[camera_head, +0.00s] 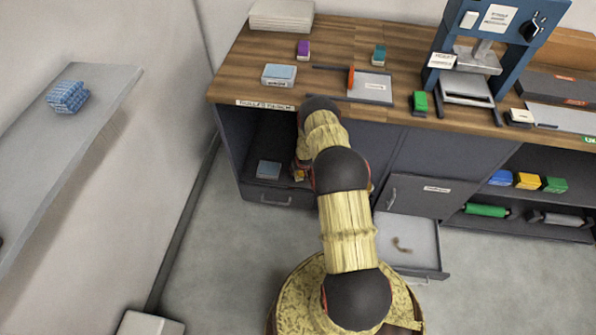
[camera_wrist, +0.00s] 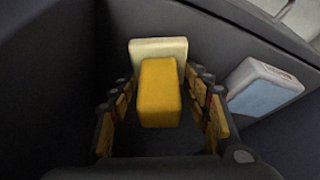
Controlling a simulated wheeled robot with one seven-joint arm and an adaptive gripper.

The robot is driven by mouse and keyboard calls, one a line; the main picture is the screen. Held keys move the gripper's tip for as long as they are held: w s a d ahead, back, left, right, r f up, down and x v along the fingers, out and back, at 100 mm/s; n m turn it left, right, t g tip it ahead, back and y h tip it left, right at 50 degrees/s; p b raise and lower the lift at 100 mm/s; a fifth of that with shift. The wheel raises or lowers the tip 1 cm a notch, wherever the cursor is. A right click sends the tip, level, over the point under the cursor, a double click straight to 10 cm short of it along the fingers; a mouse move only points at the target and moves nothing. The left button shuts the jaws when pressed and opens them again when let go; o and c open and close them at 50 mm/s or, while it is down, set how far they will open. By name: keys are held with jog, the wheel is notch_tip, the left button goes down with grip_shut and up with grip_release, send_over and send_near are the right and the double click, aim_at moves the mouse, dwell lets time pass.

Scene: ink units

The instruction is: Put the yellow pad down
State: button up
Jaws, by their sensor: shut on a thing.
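The yellow pad (camera_wrist: 159,92) is a small block with a cream-coloured part (camera_wrist: 160,50) at its far end, seen between the fingers in the wrist view. My gripper (camera_wrist: 160,105) is shut on it, one finger on each side. In the head view, my gripper (camera_head: 299,174) is inside the dark open compartment (camera_head: 262,138) under the left end of the counter, mostly hidden by my arm. Only a small yellowish patch shows there. I cannot tell whether the pad touches the compartment floor.
A light-blue box (camera_head: 268,169) lies in the same compartment; it also shows beside my right finger in the wrist view (camera_wrist: 264,87). Dark walls stand close around. An open drawer (camera_head: 408,240) sticks out to the right. The wooden counter (camera_head: 335,45) is above.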

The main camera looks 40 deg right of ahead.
aim_at(301, 179)
jog(key=shift+f, duration=0.3)
jog(key=o, duration=0.8)
jog(key=shift+a+f, duration=0.1)
jog(key=shift+o, duration=1.1)
jog(key=shift+f, duration=0.25)
jog(key=shift+o, duration=1)
jog(key=shift+s, duration=0.15)
jog(key=shift+r, duration=0.2)
jog(key=p+v, duration=0.4)
jog(key=v, duration=0.8)
jog(key=shift+r+p, duration=0.3)
jog(key=shift+r, duration=0.15)
